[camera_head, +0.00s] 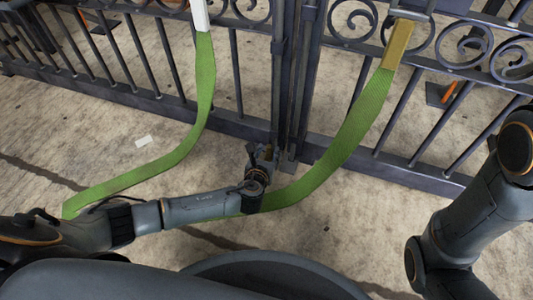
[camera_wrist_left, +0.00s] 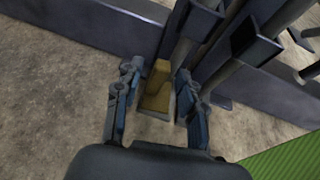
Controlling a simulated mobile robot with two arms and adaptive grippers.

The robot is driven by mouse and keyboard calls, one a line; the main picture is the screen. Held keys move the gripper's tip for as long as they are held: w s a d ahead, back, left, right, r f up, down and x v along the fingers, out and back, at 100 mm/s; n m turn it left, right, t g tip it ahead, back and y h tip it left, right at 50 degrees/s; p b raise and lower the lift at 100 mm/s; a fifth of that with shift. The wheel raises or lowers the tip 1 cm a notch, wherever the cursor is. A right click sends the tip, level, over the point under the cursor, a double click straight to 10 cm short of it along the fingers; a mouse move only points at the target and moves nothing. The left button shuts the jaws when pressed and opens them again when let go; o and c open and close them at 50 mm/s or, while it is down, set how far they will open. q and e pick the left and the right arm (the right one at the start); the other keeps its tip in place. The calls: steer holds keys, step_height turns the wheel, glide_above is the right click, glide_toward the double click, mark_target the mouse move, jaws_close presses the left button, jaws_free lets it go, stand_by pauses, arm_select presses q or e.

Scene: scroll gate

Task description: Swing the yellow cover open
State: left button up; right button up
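The yellow cover (camera_wrist_left: 157,88) shows in the left wrist view as a small brass-yellow piece at the gate's foot, beside the dark posts. My left gripper (camera_wrist_left: 156,76) is open, with one finger on each side of the cover and narrow gaps showing. In the head view my left gripper (camera_head: 262,153) is low at the middle posts of the dark scroll gate (camera_head: 283,80), and the cover is mostly hidden there. My right arm is at the right edge; its gripper is out of view.
A green strap with a white end (camera_head: 205,75) and a green strap with a yellow end (camera_head: 355,120) hang from the gate; the latter passes behind my left arm. Orange-and-dark items (camera_head: 440,95) lie beyond the bars. Pale ground (camera_head: 120,130) is mostly clear.

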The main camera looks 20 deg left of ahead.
arm_select(q)
steer(key=v, duration=1.2)
